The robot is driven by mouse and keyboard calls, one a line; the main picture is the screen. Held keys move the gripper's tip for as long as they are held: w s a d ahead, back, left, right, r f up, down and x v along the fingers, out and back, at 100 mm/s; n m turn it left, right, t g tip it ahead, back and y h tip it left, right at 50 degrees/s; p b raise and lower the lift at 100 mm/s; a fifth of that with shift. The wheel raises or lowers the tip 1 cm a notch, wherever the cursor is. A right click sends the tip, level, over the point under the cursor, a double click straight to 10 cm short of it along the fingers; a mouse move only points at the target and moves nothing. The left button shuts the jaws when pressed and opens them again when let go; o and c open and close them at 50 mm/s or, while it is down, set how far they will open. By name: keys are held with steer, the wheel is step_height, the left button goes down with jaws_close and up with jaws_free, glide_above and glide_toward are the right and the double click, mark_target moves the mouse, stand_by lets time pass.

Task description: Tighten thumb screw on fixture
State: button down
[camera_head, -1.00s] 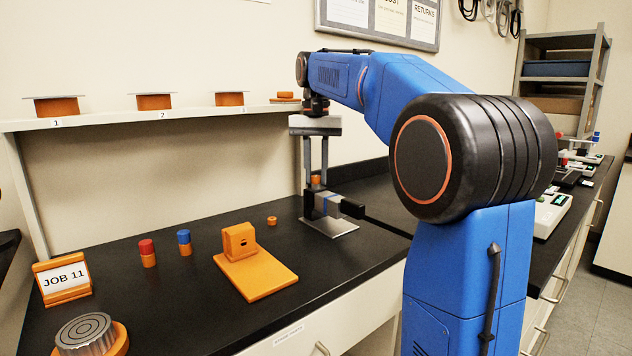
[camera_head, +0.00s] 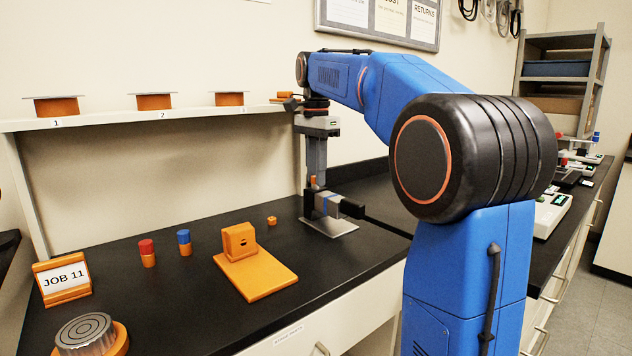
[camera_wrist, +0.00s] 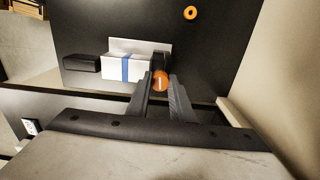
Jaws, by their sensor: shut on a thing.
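The fixture (camera_head: 322,203) stands on a light metal plate (camera_head: 338,229) at the back right of the bench. In the wrist view it shows as a pale block with a blue stripe (camera_wrist: 116,68). The orange thumb screw (camera_wrist: 160,82) sits at its right end in the wrist view; in the head view only a sliver of it (camera_head: 313,181) shows. My gripper (camera_wrist: 160,80) points down and is shut on the thumb screw, with one finger on each side. In the head view my gripper (camera_head: 315,177) shows its fingers nearly overlapping.
A small orange ring (camera_head: 271,220) lies left of the fixture. Further left are an orange stand (camera_head: 256,275), a blue-capped piece (camera_head: 185,242) and a red-capped piece (camera_head: 147,253). A shelf (camera_head: 90,121) with orange holders runs along the wall. The bench front is mostly clear.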

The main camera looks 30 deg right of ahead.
stand_by(0.3)
steer(key=m, duration=0.3)
steer(key=c, duration=1.5)
jaws_free()
steer(key=shift+c, duration=0.3)
